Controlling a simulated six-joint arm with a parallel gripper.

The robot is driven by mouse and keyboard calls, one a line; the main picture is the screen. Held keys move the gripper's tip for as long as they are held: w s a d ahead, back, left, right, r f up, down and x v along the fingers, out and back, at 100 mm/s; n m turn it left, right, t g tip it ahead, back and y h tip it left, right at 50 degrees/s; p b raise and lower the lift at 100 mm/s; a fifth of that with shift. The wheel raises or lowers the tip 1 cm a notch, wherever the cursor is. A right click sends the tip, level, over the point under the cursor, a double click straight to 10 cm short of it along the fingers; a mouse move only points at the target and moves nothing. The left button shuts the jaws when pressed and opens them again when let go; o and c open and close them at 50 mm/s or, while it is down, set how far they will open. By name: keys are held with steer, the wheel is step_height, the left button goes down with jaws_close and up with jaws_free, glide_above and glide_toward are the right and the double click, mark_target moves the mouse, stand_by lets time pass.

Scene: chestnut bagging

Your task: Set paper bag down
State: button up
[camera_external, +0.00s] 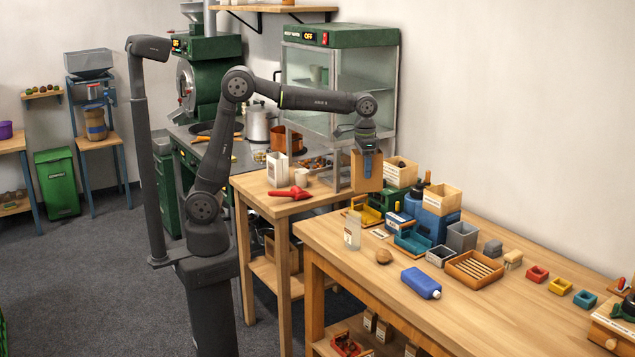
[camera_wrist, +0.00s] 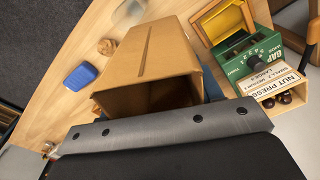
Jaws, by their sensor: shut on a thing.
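The brown paper bag (camera_external: 358,177) hangs in my gripper (camera_external: 367,166), upright, in the external view. Its base appears above the far left end of the long wooden bench; whether it touches anything is hard to tell, but it looks raised. In the wrist view the bag (camera_wrist: 150,55) fills the middle, its open mouth facing the camera; the inside is dark and its contents cannot be made out. A blue finger shows against the bag's wall in the external view. The fingertips are mostly hidden in the wrist view.
The long bench (camera_external: 335,243) has clear wood at its front left. A green nut press (camera_wrist: 247,55) is right of the bag. A glass cabinet (camera_external: 340,80) stands behind.

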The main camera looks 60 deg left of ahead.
steer(key=s+d+f+m, duration=0.1)
steer(key=s+d+m, duration=0.2)
steer(key=s+d, duration=0.3)
steer(key=d, duration=0.3)
steer(key=shift+s+d+f, duration=0.2)
steer(key=shift+f, duration=0.05)
steer(key=shift+n, duration=0.9)
steer(key=w+a, duration=0.1)
steer(key=a, duration=0.3)
steer(key=w+a+f, duration=0.1)
steer(key=w+a, duration=0.1)
steer(key=a, duration=0.1)
steer(key=w+a, duration=0.2)
steer(key=a, duration=0.2)
steer(key=shift+a+f, duration=0.15)
steer(key=shift+a, duration=0.2)
steer(key=s+a+f+n, duration=0.2)
steer(key=a, duration=1)
steer(key=s+a+f+n, duration=0.2)
steer(key=a, duration=1)
steer(key=s+a+f+n, duration=0.1)
steer(key=s+a+n, duration=0.1)
steer(key=a, duration=1)
steer(key=shift+w+a+f, duration=0.15)
steer(key=shift+a+f, duration=2.7)
steer(key=shift+a, duration=0.1)
steer(key=shift+w+a+f, duration=0.1)
steer(key=shift+a+f, duration=2.7)
steer(key=shift+a, duration=0.15)
